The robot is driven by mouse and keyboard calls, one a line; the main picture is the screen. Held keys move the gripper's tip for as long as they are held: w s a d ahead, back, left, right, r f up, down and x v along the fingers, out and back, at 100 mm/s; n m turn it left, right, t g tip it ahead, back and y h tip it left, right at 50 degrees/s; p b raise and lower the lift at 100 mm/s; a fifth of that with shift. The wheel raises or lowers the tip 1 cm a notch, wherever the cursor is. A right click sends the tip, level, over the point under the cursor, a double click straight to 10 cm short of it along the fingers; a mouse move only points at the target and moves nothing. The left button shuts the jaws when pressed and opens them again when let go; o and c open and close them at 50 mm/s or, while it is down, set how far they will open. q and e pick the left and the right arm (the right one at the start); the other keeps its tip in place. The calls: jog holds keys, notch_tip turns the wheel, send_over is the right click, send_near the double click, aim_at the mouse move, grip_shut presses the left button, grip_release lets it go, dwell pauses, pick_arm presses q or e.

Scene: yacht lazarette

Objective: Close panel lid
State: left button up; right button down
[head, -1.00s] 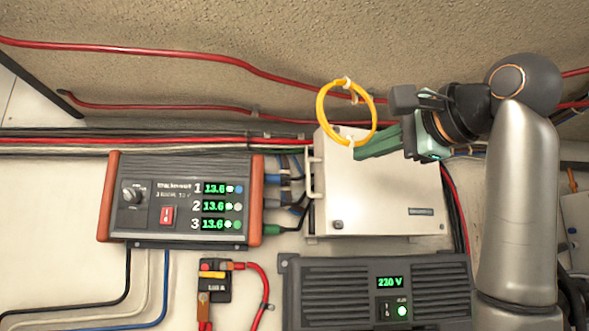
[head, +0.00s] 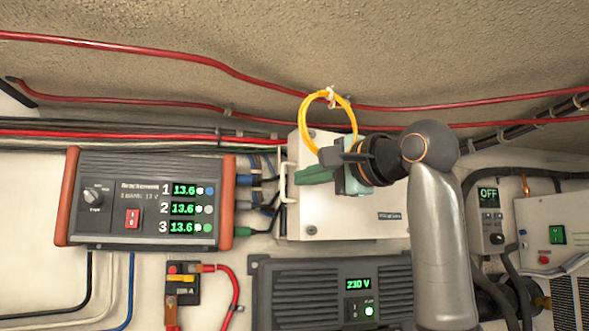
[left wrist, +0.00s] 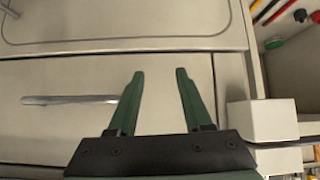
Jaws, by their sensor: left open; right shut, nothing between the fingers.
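The panel lid (head: 350,218) is the pale front face of a white box on the wall in the head view. A white handle (head: 285,187) is at its left edge and a small dark latch (head: 311,230) at its lower left. The lid looks near the box, but I cannot tell if it is flush. My right gripper (head: 298,177) is shut and empty, its green fingers pointing left across the lid's upper part near the handle; contact is unclear. My left gripper (left wrist: 160,72) is open and empty in the left wrist view, before a cream drawer-like front.
A yellow cable loop (head: 304,110) hangs above the lid behind my right gripper. A charger (head: 150,200) with green digits is left of the box, an inverter (head: 330,290) below. A metal bar handle (left wrist: 70,99) shows in the left wrist view.

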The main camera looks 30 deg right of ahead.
aim_at(284, 182)
jog(key=shift+w+a+p, duration=0.15)
jog(key=shift+w+p, duration=0.1)
jog(key=shift+w, duration=0.65)
jog(key=shift+w+a+p, duration=0.15)
jog(key=shift+w+p, duration=0.1)
jog(key=shift+w, duration=0.6)
pick_arm(q)
jog(key=shift+r, duration=0.8)
jog(key=shift+s, duration=0.1)
pick_arm(e)
jog(key=w+m+h, duration=0.2)
jog(key=w+h, duration=0.2)
jog(key=w, duration=0.3)
jog(key=shift+w+a+r+m, duration=0.2)
jog(key=shift+a+m, duration=0.1)
jog(key=shift+m, duration=0.1)
pick_arm(q)
jog(key=shift+r, duration=0.1)
pick_arm(e)
jog(key=shift+f, duration=0.15)
